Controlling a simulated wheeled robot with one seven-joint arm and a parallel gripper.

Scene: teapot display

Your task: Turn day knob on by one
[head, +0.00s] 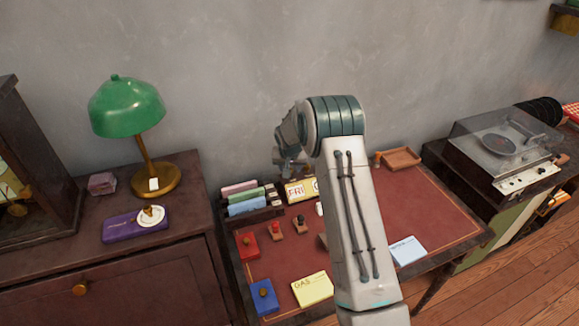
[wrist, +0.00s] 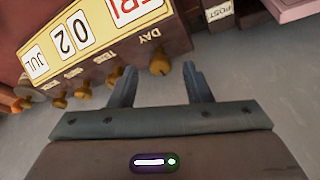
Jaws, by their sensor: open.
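The yellow calendar (wrist: 85,50) appears upside down in the wrist view, with cards reading FRI, 02 and JUL. The day knob (wrist: 160,64) is a brass-coloured knob beside the DAY label on its wooden frame. My gripper (wrist: 159,70) is open, with one finger on each side of the day knob in the picture. I cannot tell whether either finger touches it. In the head view the calendar (head: 296,191) stands at the back of the desk, partly hidden by my arm. My gripper is mostly hidden there too.
Several other brass knobs (wrist: 83,88) line the same calendar edge. A file rack (head: 252,207) stands left of the calendar in the head view. Stamps (head: 276,231) and cards lie on the red desk top (head: 435,215). The grey wall is close behind.

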